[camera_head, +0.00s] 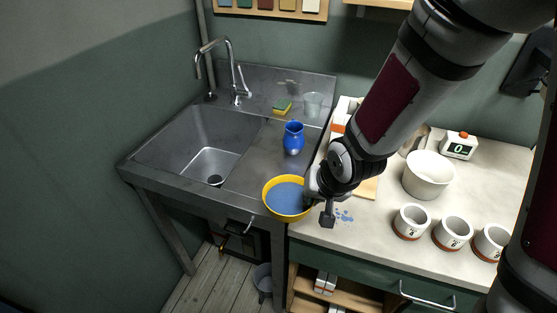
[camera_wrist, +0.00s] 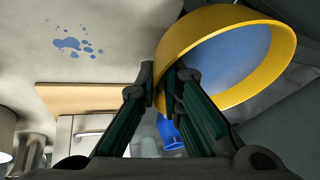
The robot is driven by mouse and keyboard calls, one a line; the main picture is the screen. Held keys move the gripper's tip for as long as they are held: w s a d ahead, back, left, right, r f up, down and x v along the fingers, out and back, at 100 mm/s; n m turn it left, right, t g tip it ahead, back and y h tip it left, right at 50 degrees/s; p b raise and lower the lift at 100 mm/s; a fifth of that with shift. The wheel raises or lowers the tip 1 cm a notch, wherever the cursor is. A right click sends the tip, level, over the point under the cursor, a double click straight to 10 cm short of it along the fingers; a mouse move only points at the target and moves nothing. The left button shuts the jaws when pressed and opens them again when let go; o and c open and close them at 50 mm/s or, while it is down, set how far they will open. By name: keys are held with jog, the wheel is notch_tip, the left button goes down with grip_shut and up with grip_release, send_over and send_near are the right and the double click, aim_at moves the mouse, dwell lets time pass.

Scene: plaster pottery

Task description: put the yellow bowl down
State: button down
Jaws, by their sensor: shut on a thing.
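The yellow bowl (camera_head: 287,197) has a blue inside and is near the front edge where the steel sink unit meets the pale worktop. My gripper (camera_head: 309,196) is at its right side. In the wrist view, my gripper (camera_wrist: 165,88) is shut on the wall of the yellow bowl (camera_wrist: 181,38), one finger inside and one outside. The bowl looks held above the surface, but the exact gap under it cannot be told. My gripper's fingertips are partly hidden in the head view.
A blue jug (camera_head: 293,138) stands on the steel drainboard behind the bowl, with a sponge (camera_head: 282,108) and clear glass (camera_head: 313,104) farther back. The sink basin (camera_head: 205,150) is left. A white bowl (camera_head: 428,177) and several white cups (camera_head: 411,222) stand right. Blue splashes (camera_head: 344,216) mark the worktop.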

jog(key=w+a, duration=0.2)
jog(key=w, duration=0.2)
jog(key=w+a+f, duration=0.1)
jog(key=w+a, duration=0.1)
jog(key=w, duration=0.3)
jog(key=w+a, duration=0.3)
jog(key=w, duration=0.1)
jog(key=shift+w+f, duration=0.2)
jog(key=shift+f, duration=0.05)
jog(key=shift+w+a+f+p, duration=0.15)
jog(key=shift+f+p, duration=0.15)
jog(key=shift+f, duration=0.6)
jog(key=shift+w+f+p, duration=0.15)
jog(key=shift+f+p, duration=0.1)
jog(key=shift+f, duration=0.6)
jog(key=shift+f, duration=0.2)
jog(key=c, duration=1.8)
grip_release()
jog(key=shift+o, duration=0.4)
jog(key=shift+r, duration=0.1)
